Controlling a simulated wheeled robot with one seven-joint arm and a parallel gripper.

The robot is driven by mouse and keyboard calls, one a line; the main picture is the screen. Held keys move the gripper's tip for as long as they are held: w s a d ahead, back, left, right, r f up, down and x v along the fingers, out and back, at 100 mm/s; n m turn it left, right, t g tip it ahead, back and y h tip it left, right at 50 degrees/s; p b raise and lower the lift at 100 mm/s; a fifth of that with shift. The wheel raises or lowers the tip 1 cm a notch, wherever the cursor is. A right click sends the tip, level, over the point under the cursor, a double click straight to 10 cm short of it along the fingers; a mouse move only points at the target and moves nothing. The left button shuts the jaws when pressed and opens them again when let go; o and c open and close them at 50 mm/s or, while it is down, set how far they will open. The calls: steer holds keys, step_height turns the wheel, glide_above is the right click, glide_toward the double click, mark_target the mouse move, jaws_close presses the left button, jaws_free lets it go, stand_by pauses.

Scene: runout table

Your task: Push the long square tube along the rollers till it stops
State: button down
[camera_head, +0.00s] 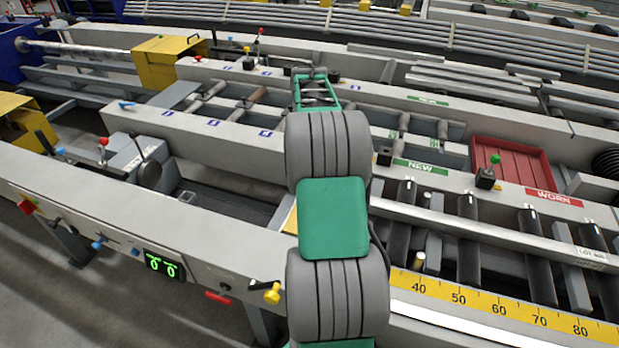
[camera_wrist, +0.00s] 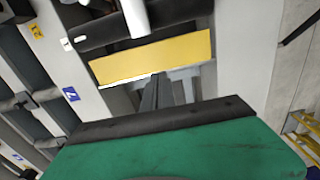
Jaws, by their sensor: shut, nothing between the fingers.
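The long square tube (camera_head: 500,237), a pale metal bar, lies across the black rollers on the right in the head view. Its left part passes behind my arm, so that end is hidden there. In the wrist view a pale bar end (camera_wrist: 136,16) rests over a dark roller at the top; it looks like the tube's end. My gripper (camera_wrist: 170,78) shows its dark fingers together and empty, below the yellow plate (camera_wrist: 155,58) and apart from the bar end.
A yellow scale (camera_head: 490,305) runs along the near rail. A black block with a green knob (camera_head: 486,177) stands on the rail behind the tube, near a red tray (camera_head: 512,168). A yellow-handled lever (camera_head: 272,294) sticks out in front. Left of my arm is an open trough (camera_head: 225,190).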

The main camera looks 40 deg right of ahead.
steer(key=f, duration=0.3)
steer(key=d+f+p, duration=0.1)
steer(key=f, duration=0.5)
steer(key=shift+d+f, duration=0.2)
steer(key=shift+f, duration=0.05)
steer(key=s, duration=0.1)
steer(key=s+d+p, duration=0.1)
steer(key=s+d, duration=0.1)
steer(key=shift+s+f+p, duration=0.3)
steer(key=shift+f, duration=0.1)
steer(key=shift+s, duration=0.1)
